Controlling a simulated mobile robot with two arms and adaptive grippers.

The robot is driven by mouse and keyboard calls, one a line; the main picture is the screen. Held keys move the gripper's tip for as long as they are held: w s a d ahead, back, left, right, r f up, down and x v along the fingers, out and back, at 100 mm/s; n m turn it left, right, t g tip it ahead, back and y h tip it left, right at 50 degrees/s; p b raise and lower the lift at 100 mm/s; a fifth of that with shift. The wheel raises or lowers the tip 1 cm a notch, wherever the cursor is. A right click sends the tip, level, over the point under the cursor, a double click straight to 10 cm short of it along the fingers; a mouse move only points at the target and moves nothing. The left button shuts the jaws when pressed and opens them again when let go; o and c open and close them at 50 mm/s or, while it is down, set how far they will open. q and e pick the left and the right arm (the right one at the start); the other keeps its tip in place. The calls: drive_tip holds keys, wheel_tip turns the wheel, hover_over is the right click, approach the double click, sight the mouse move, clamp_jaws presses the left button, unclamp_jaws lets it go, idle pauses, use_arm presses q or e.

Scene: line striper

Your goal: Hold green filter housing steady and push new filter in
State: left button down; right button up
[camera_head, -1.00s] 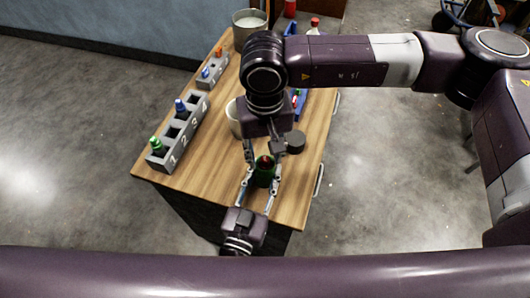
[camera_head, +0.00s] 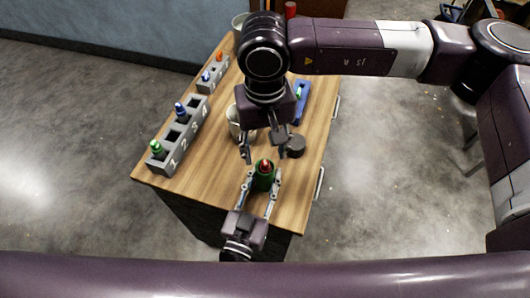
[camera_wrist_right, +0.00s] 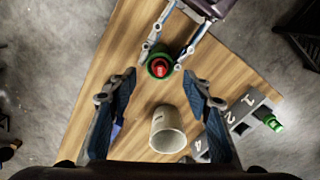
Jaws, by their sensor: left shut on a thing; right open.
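The green filter housing (camera_head: 264,180) stands upright near the front edge of the wooden table. My left gripper (camera_head: 263,184) is shut around it from the front. A filter with a red top (camera_head: 265,165) sits inside the housing; it also shows in the right wrist view (camera_wrist_right: 160,66), ringed by the green rim (camera_wrist_right: 151,58). How deep the filter sits cannot be told. My right gripper (camera_head: 262,150) is open and empty, above and behind the housing, with its fingers apart from it. In the right wrist view my right gripper's (camera_wrist_right: 158,95) two fingers are spread wide.
A numbered grey rack (camera_head: 180,140) with green and blue-topped filters stands on the left, with a smaller grey rack (camera_head: 212,75) behind. A pale cup (camera_head: 233,122), a dark round cap (camera_head: 295,145) and a blue tray (camera_head: 302,100) are near my right gripper. The front right tabletop is clear.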

drive_tip(key=shift+r, duration=1.75)
use_arm(q)
drive_tip(key=c, duration=1.3)
unclamp_jaws()
